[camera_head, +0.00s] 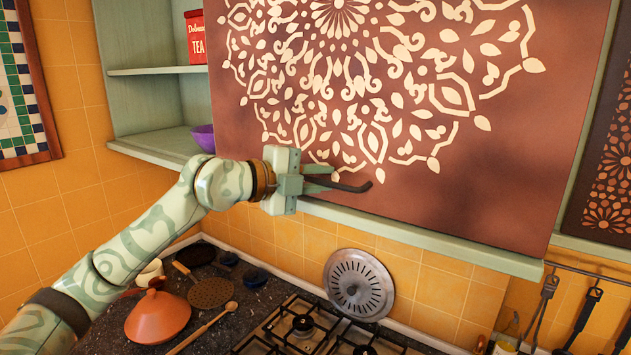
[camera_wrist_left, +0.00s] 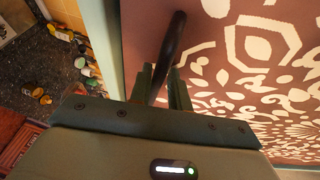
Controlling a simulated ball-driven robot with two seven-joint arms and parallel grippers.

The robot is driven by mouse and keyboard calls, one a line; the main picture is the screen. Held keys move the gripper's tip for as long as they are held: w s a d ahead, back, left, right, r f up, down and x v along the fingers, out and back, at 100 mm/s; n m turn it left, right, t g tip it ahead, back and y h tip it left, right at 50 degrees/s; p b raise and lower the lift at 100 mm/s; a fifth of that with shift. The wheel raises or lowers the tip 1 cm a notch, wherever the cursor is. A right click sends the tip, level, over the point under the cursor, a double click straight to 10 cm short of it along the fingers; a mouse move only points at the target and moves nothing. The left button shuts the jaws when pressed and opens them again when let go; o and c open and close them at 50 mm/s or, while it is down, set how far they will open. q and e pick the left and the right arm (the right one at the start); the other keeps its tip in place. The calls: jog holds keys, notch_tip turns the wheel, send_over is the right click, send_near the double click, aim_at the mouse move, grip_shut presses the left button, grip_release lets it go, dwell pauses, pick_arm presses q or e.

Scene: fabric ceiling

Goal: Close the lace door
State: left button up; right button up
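The lace door (camera_head: 455,165) is a large brown-red panel with a cream lace-like pattern, on a pale green wall cabinet. It covers the middle of the cabinet, and the left section stands uncovered. A dark curved handle (camera_head: 357,187) sticks out near the door's lower left part. My left gripper (camera_head: 322,179) is at this handle, its fingers on either side of the bar. In the left wrist view the dark handle (camera_wrist_left: 172,42) runs down between the two green fingers (camera_wrist_left: 165,90), which look closed on it. The door's patterned face (camera_wrist_left: 250,45) fills the right of that view. My right gripper is not in view.
The uncovered shelves (camera_head: 158,71) hold a red tea tin (camera_head: 195,37) and a purple bowl (camera_head: 204,138). Below are a gas hob (camera_head: 300,330), an orange tagine (camera_head: 157,317) and a round metal disc (camera_head: 358,285). Another patterned panel (camera_head: 607,165) is at the right edge.

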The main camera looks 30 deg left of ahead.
pick_arm(q)
jog(key=shift+f, duration=0.15)
jog(key=shift+s+a, duration=0.1)
jog(key=b+v, duration=1.1)
jog(key=v, duration=0.5)
jog(key=shift+r+b, duration=0.25)
jog(key=shift+b, duration=0.1)
jog(key=shift+f, duration=0.1)
